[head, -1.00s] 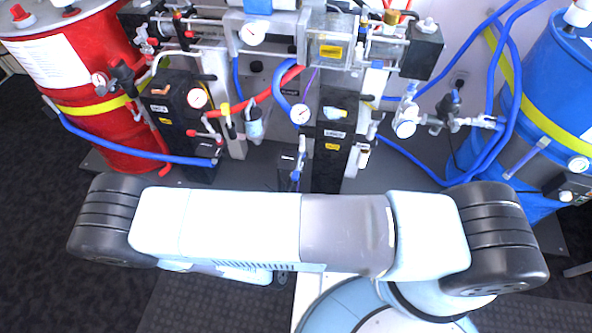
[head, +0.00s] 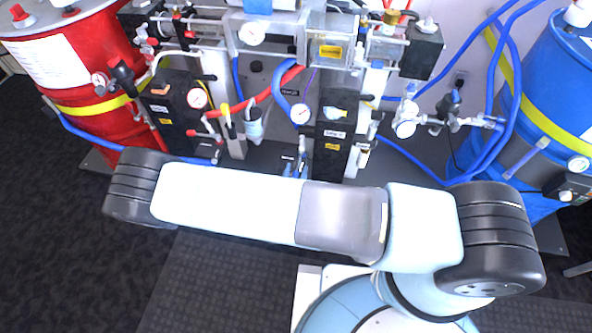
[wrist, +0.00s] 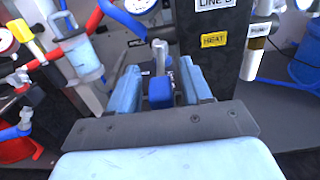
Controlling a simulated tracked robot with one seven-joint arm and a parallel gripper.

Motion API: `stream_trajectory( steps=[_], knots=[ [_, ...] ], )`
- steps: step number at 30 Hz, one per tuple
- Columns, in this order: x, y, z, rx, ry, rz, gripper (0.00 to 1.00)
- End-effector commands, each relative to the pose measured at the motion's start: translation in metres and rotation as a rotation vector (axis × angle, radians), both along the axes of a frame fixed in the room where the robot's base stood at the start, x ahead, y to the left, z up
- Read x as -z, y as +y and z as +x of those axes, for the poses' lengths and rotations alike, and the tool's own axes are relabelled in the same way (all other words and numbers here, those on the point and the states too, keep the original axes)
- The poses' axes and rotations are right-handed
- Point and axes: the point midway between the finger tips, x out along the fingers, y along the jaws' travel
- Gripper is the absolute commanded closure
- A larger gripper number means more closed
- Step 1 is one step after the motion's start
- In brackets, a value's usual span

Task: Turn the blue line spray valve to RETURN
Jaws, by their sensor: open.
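In the wrist view, a blue block-shaped handle (wrist: 160,92) with a grey metal stem (wrist: 158,58) stands between the light-blue fingers of my gripper (wrist: 161,85). It appears to be the blue line spray valve. The fingers are open, one on each side of the handle. I cannot tell whether either touches it. No RETURN mark is readable. In the head view, my arm hides most of the gripper and valve, with only small blue parts showing above the arm at the foot of the black column.
The black column (wrist: 215,60) with a yellow HEAT label stands right of the gripper. A red drum (head: 85,60) stands left and a blue drum (head: 560,80) right. Dark floor lies open in front.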

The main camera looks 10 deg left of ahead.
Motion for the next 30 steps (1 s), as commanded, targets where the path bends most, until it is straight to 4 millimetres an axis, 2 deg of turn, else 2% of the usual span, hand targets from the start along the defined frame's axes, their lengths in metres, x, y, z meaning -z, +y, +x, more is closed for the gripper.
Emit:
stream_trajectory(
  steps=[4,13,28,30],
  knots=[
    [-0.0001,-0.0010,0.0078,0.001,0.000,0.000,0.51],
    [-0.0001,-0.0010,0.0091,0.001,0.000,0.000,0.51],
    [-0.0001,-0.0011,0.0089,0.001,0.000,0.000,0.99],
    [-0.0001,-0.0011,0.0089,0.001,0.000,0.000,1.00]
  ],
)
